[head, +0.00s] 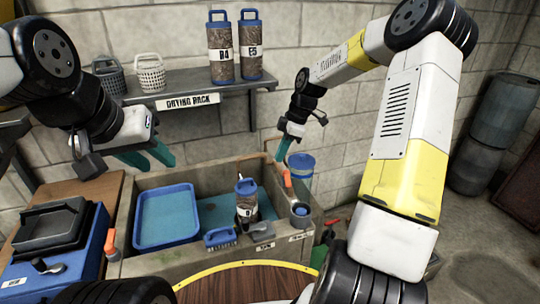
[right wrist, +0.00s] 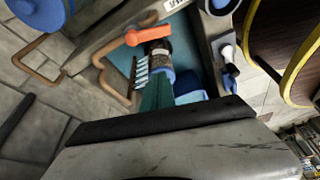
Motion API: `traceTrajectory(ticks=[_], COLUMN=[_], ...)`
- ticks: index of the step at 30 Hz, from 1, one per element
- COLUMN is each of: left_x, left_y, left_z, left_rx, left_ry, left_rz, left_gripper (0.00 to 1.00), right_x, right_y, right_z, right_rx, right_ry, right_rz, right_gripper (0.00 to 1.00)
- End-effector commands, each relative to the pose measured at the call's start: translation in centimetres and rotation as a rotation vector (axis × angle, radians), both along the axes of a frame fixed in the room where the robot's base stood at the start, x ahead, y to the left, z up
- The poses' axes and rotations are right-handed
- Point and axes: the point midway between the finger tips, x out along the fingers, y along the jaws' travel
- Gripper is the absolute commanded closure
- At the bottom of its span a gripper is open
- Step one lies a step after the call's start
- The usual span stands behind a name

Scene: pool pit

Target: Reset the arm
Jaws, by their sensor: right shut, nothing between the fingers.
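My right arm reaches in from the right in the head view. Its gripper (head: 281,152) hangs by the back wall, above the right end of the sink, with its teal fingers together and empty. In the right wrist view the same closed fingers (right wrist: 158,92) point toward the sink, with nothing between them. My left gripper (head: 155,162) is at the left, above the back left of the sink. Its two teal fingers look spread apart, with nothing seen between them.
The sink (head: 125,215) holds a blue tray (head: 166,244) and a patterned canister (head: 246,198). A blue brush (head: 220,238) lies on its front rim. The drying rack shelf (head: 190,90) carries two canisters and two baskets. A blue case (head: 80,262) stands left; a round wooden top (head: 240,285) is in front.

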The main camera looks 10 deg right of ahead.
Motion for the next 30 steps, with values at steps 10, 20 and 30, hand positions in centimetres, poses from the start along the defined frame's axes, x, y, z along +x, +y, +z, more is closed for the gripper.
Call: traceTrajectory(ticks=[10, 20, 30], left_x=[0.0, 0.0, 0.0], left_y=[0.0, 0.0, 0.0], left_z=[0.0, 0.0, 0.0], left_rx=[0.0, 0.0, 0.0], left_ry=[0.0, 0.0, 0.0], left_rz=[0.0, 0.0, 0.0], left_gripper=[0.64, 0.64, 0.64], right_x=[0.0, -2.2, -11.6], right_y=[-0.2, 0.2, 0.4], right_z=[0.7, 4.0, 13.8], right_rx=[0.0, -0.075, -0.162], right_ry=[0.0, 0.001, -0.062], right_rz=[0.001, -0.11, -0.623], right_gripper=[1.0, 1.0, 1.0])
